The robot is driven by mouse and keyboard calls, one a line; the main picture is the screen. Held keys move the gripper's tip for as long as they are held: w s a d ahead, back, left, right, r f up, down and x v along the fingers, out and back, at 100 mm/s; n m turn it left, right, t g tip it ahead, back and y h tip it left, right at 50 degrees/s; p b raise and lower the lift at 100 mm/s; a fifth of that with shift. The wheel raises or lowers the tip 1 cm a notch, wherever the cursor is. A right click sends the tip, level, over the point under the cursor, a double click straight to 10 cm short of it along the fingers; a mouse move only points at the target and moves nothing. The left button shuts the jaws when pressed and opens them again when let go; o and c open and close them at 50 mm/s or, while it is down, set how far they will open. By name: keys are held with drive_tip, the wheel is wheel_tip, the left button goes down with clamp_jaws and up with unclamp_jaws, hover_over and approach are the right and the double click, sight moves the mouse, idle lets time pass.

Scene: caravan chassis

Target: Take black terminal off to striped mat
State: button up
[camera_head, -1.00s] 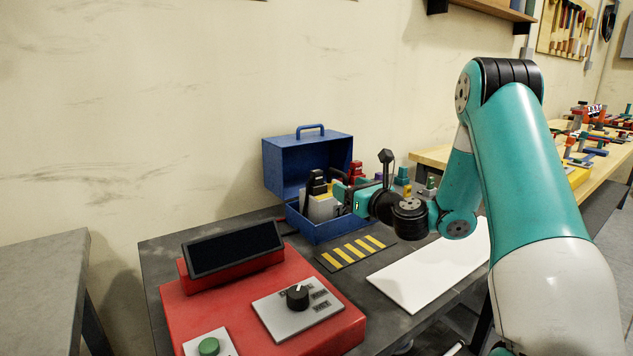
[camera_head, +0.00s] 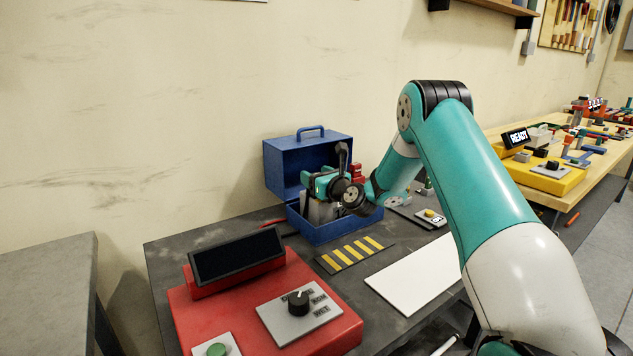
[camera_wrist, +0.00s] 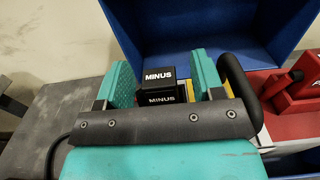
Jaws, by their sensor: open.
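The black terminal (camera_wrist: 160,80), marked MINUS, shows in the wrist view between the two teal fingers of my gripper (camera_wrist: 162,72). The fingers stand apart on either side of it, with a gap visible at the right; I cannot tell whether the left one touches. In the head view my gripper (camera_head: 312,184) is over the open blue toolbox (camera_head: 340,228) and hides the terminal there. The striped mat (camera_head: 355,255), dark with yellow bars, lies bare on the table in front of the toolbox.
A red terminal (camera_wrist: 294,88) stands to the right in the wrist view. The toolbox's raised lid (camera_head: 290,155) is behind my gripper. A red console (camera_head: 262,305) with a dark screen is front left. A white panel (camera_head: 415,275) lies right of the mat.

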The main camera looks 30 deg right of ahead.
drive_tip(key=c, duration=1)
